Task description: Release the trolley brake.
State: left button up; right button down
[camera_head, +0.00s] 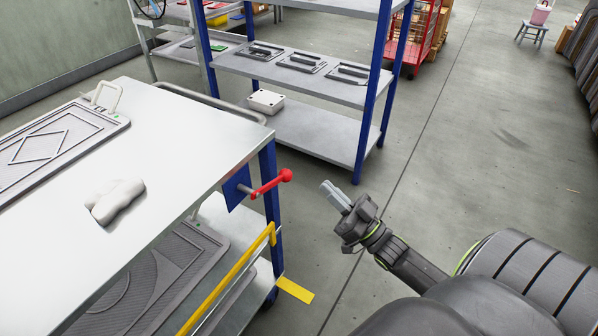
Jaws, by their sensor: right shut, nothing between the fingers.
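The trolley (215,143) stands at the left, with a white top, a lower shelf and blue posts. A red brake lever (270,184) with a round red knob sticks out from a blue plate (237,187) at its right corner. The lever points right and slightly up. My right gripper (327,189) is to the right of the knob, apart from it, with its fingers together and empty. It points up and left towards the lever. My left gripper is not in the picture.
A yellow bar (228,278) runs along the trolley's lower side, and a yellow floor mark (295,290) lies by its foot. A blue-posted shelf rack (322,133) holding trays stands behind. A white cloth-like lump (116,201) lies on the trolley top.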

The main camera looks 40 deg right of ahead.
jog(key=x, duration=1)
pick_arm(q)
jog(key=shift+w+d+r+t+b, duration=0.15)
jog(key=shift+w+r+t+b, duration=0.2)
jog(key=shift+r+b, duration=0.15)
pick_arm(e)
jog(key=shift+w+a+f, duration=0.1)
jog(key=shift+a+f, duration=0.05)
jog(key=shift+f, duration=0.85)
jog(key=shift+w+a+f, duration=0.15)
jog(key=shift+a+f, duration=0.05)
jog(key=shift+f, duration=0.75)
jog(key=shift+f, duration=0.1)
